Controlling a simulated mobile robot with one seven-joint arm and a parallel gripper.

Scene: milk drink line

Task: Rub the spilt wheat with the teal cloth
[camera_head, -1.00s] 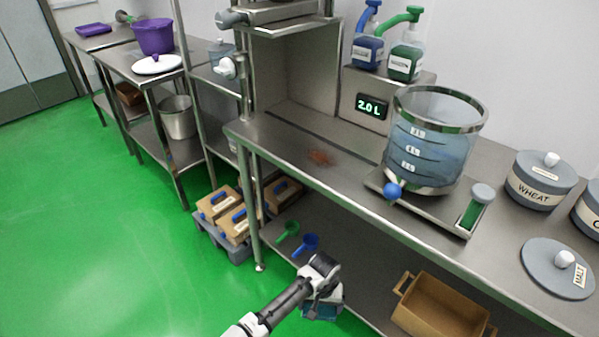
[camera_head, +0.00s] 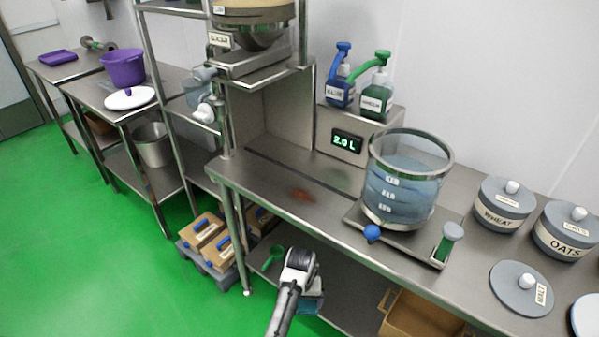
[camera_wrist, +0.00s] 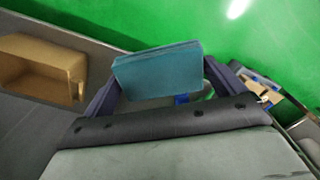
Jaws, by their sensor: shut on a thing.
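My gripper (camera_head: 305,300) is in front of the steel bench, lower than its top, in the head view. It is shut on the teal cloth (camera_wrist: 158,70), a folded block between the two dark fingers in the wrist view. The cloth (camera_head: 309,303) shows partly below my wrist in the head view. The spilt wheat (camera_head: 303,195) is a small reddish-brown patch on the bench top, left of the glass vessel. The cloth is apart from the patch.
The glass vessel (camera_head: 403,190) stands on a metal stand with a blue knob (camera_head: 372,232). The bench's front edge lies between my gripper and the spill. A wooden box (camera_head: 420,318) and a green scoop (camera_head: 272,257) are on the lower shelf. Lidded tins (camera_head: 503,203) stand at right.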

